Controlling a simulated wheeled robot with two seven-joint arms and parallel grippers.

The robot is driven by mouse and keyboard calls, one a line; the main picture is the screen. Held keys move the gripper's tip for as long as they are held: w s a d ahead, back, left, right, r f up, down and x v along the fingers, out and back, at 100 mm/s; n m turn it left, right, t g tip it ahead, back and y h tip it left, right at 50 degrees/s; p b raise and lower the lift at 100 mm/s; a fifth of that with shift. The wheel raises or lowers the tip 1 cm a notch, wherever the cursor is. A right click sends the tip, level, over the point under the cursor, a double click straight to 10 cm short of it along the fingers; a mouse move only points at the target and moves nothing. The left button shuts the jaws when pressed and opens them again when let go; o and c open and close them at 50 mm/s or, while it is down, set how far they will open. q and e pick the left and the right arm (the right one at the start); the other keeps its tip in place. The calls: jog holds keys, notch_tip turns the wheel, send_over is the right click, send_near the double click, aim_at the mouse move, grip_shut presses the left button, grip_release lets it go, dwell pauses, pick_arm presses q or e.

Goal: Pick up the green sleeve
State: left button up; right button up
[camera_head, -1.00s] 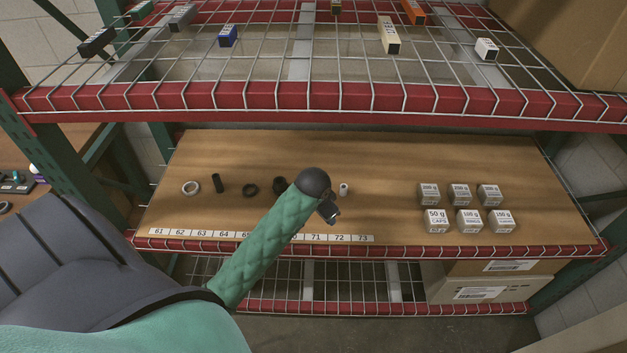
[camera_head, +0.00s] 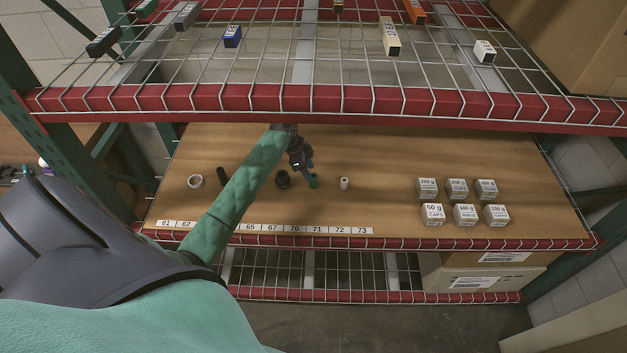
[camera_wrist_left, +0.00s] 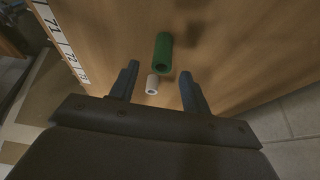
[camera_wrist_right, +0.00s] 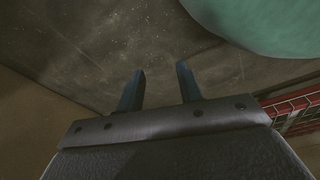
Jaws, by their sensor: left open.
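The green sleeve (camera_head: 313,182) is on the wooden shelf, partly hidden by my left gripper (camera_head: 306,165) in the head view. In the left wrist view the green sleeve (camera_wrist_left: 163,50) is a hollow tube just beyond the fingertips. My left gripper (camera_wrist_left: 158,72) is open, its fingers apart and nothing held. A small white sleeve (camera_wrist_left: 152,84) appears between the fingers in that view; whether it is level with them I cannot tell. My right gripper (camera_wrist_right: 160,72) is open and empty, with dark floor behind it.
The white sleeve (camera_head: 344,184) stands right of the green one, a black cap (camera_head: 283,180) left. A white ring (camera_head: 195,181) and a black tube (camera_head: 222,176) lie farther left. Several labelled blocks (camera_head: 457,188) stand right. The wire shelf (camera_head: 320,99) is overhead. The shelf middle-right is clear.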

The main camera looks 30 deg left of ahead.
aim_at(316, 181)
pick_arm(q)
jog(key=shift+w+d+f, duration=0.1)
jog(key=shift+d+f, duration=0.15)
jog(key=shift+f, duration=0.4)
jog(key=p+x, duration=0.3)
jog(key=x, duration=0.1)
jog(key=shift+w+a+f, duration=0.1)
jog(key=shift+w+f, duration=0.05)
jog(key=shift+w+f+p, duration=0.1)
jog(key=shift+f+p, duration=0.2)
jog(key=shift+f, duration=0.2)
grip_shut()
pick_arm(e)
jog(key=s+d+f, duration=0.1)
jog(key=s, duration=0.8)
jog(key=shift+d+f+g, duration=0.15)
jog(key=shift+d+g, duration=0.25)
